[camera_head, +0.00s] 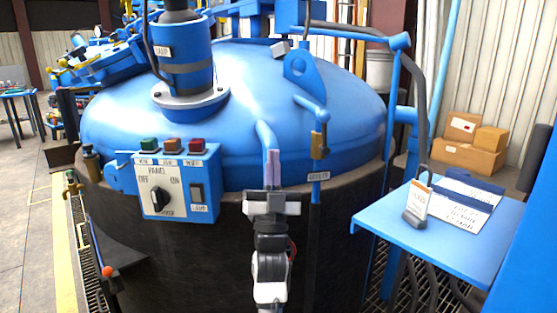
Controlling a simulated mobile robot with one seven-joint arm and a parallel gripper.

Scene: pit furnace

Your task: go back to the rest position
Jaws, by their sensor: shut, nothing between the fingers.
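My gripper (272,164) is in the middle of the camera_head view, at the front of the furnace. Its fingers point up and are shut with nothing between them. The pit furnace has a blue domed lid (250,85) and a dark body (190,245). The fingertips overlap the lower end of a blue bent handle (265,137) in the picture; I cannot tell whether they touch it. My arm reaches up from the bottom edge in front of the dark body.
A blue control panel (178,182) with a knob and coloured buttons is left of my gripper. A blue side table (400,231) with a tagged padlock-like item (416,203) and papers is at right. Cardboard boxes (470,158) stand behind it.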

